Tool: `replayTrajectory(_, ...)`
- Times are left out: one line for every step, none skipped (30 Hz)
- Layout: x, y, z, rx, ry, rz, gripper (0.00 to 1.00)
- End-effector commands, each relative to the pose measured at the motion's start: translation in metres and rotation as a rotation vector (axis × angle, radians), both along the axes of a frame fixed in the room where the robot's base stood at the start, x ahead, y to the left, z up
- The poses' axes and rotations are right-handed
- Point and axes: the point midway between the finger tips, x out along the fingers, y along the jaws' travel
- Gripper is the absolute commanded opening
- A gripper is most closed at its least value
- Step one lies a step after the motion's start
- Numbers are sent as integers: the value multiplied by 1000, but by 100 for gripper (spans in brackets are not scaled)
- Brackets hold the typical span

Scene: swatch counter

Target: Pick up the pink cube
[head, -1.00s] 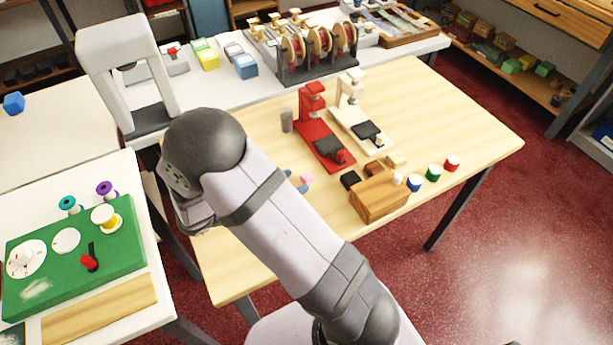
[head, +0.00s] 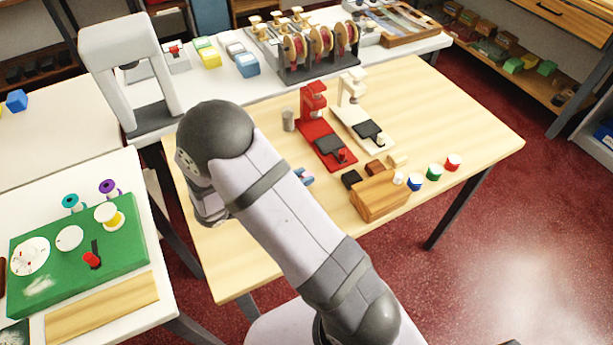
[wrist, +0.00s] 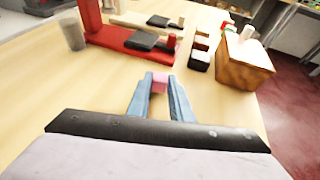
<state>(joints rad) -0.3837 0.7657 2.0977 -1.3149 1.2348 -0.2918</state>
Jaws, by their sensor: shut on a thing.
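The pink cube (wrist: 159,82) is between the two blue fingertips of my gripper (wrist: 160,86) in the wrist view. The fingers are shut on it. Whether the cube touches the table cannot be told from this view.
A red press (head: 324,138) and a cream press (head: 362,122) stand beyond my gripper, with a grey cup (head: 288,121) beside the red one. A wooden block (head: 378,196), a black block (head: 351,179) and several coloured spools are to the right. The near wooden tabletop (head: 232,262) is clear.

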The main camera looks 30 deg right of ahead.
Motion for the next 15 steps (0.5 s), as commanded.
replayTrajectory(0, 0, 0, 0, 0, 0, 0)
replayTrajectory(0, 0, 0, 0, 0, 0, 0)
replayTrajectory(0, 0, 0, 0, 0, 0, 0)
replayTrajectory(0, 0, 1, 0, 0, 0, 0)
replayTrajectory(0, 0, 1, 0, -1, 0, 0)
replayTrajectory(0, 0, 2, 0, -1, 0, 0)
replayTrajectory(0, 0, 3, 0, -1, 0, 0)
replayTrajectory(0, 0, 4, 0, -1, 0, 0)
replayTrajectory(0, 0, 6, 0, -2, -1, 0)
replayTrajectory(0, 0, 7, 1, -3, -1, 0)
replayTrajectory(0, 0, 9, 1, -3, -1, 0)
replayTrajectory(1, 0, 13, 1, -4, -1, 0)
replayTrajectory(1, 0, 15, 1, -3, 0, 0)
replayTrajectory(1, 0, 18, 2, -3, 0, 0)
replayTrajectory(1, 0, 23, 2, -5, -1, 0)
